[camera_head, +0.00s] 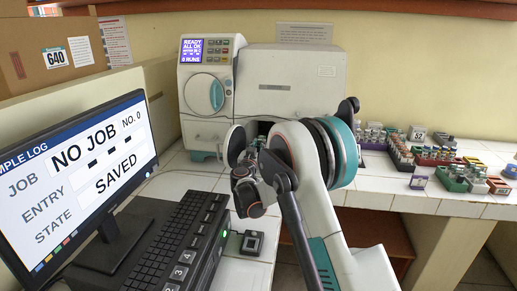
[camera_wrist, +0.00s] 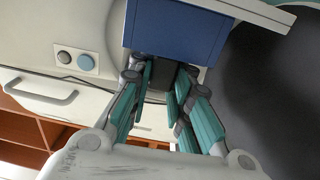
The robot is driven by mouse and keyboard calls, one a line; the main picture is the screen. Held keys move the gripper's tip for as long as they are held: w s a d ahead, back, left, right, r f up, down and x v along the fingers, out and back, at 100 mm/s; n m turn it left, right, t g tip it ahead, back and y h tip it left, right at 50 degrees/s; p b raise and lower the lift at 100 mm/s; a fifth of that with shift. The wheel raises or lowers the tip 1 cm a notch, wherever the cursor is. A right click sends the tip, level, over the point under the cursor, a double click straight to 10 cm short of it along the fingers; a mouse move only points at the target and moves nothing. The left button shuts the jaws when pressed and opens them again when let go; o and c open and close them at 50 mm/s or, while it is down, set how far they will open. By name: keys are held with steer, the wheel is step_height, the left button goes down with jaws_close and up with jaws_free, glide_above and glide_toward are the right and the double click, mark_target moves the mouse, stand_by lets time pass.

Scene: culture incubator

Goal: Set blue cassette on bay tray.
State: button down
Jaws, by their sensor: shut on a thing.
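The blue cassette (camera_wrist: 172,35) shows in the wrist view as a blue block with a white upper edge and a dark grip piece on its near side. My gripper (camera_wrist: 165,77) has its teal-padded fingers shut on that dark piece, with the cassette just beyond the fingertips. In the head view my arm hides the cassette, and the fingertips do not show clearly. The white incubator (camera_head: 290,85) stands at the back of the bench, with a dark opening low on its front, partly behind my arm. I cannot make out the bay tray in either view.
A monitor (camera_head: 75,175) reading "NO JOB" and a black keyboard (camera_head: 175,240) stand at the left. Racks of small vials (camera_head: 400,150) and coloured trays (camera_head: 455,180) stand at the right. A drawer handle (camera_wrist: 40,92) shows in the wrist view. Bare tile lies right of my arm.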

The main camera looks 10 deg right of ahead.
steer(key=c, duration=1.5)
jaws_free()
steer(key=shift+o, duration=0.2)
